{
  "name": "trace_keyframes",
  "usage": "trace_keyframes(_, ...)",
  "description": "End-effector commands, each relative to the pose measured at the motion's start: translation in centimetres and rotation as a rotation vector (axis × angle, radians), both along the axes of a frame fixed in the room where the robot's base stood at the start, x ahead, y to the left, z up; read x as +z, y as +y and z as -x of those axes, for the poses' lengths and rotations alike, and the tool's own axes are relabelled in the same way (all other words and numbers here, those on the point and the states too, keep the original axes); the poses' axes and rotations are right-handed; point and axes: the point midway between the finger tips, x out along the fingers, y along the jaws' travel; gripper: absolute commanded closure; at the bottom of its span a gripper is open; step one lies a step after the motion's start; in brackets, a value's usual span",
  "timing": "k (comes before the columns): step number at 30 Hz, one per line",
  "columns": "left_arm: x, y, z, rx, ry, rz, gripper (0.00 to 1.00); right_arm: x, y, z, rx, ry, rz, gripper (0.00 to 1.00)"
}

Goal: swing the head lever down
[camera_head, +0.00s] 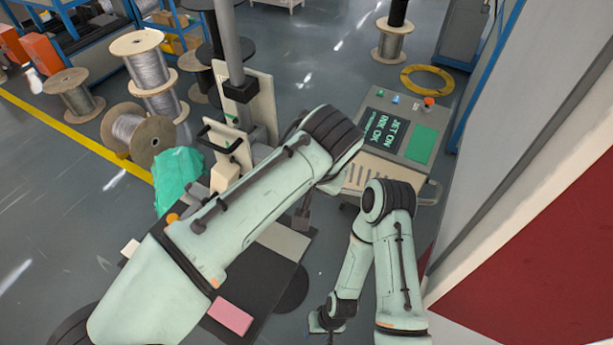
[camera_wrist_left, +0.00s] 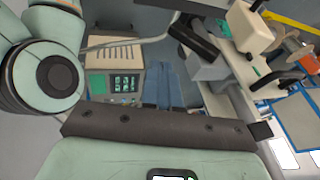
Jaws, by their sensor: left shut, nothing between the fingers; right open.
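A dark bar with a block at its end (camera_head: 303,212) shows just past my left forearm. It may be the head lever, but I cannot tell for sure. In the left wrist view a dark bar (camera_wrist_left: 193,38) sits above a grey block (camera_wrist_left: 205,67) on the machine. A black handle (camera_head: 218,138) stands over a cream block (camera_head: 224,174) at the machine's left side. My left arm crosses over the machine and hides much of it. My right gripper (camera_head: 326,320) is low in the head view, open and away from the machine.
A control console (camera_head: 392,135) with a lit green screen stands beyond the arms; it also shows in the left wrist view (camera_wrist_left: 117,82). Wire spools (camera_head: 140,135) and a green bag (camera_head: 178,178) are at the left. A wall (camera_head: 540,200) bounds the right.

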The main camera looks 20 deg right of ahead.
Motion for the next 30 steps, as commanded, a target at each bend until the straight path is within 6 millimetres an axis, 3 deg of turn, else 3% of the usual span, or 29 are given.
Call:
trace_keyframes(6,-4.7,-0.3,-2.0,0.002,0.004,-0.004,1.00,-0.6,0.0,0.7,0.000,0.008,0.000,0.52)
trace_keyframes(12,-7.7,0.2,-3.8,0.005,0.001,-0.002,1.00,-0.7,0.0,0.7,0.000,0.008,0.001,0.52)
trace_keyframes(19,-9.2,1.2,-5.1,0.001,0.000,0.000,1.00,-0.7,0.0,0.7,-0.001,0.008,0.000,0.52)
trace_keyframes(30,-9.4,1.3,-5.3,0.001,0.000,0.000,1.00,-0.7,0.0,0.7,-0.001,0.008,0.000,0.52)
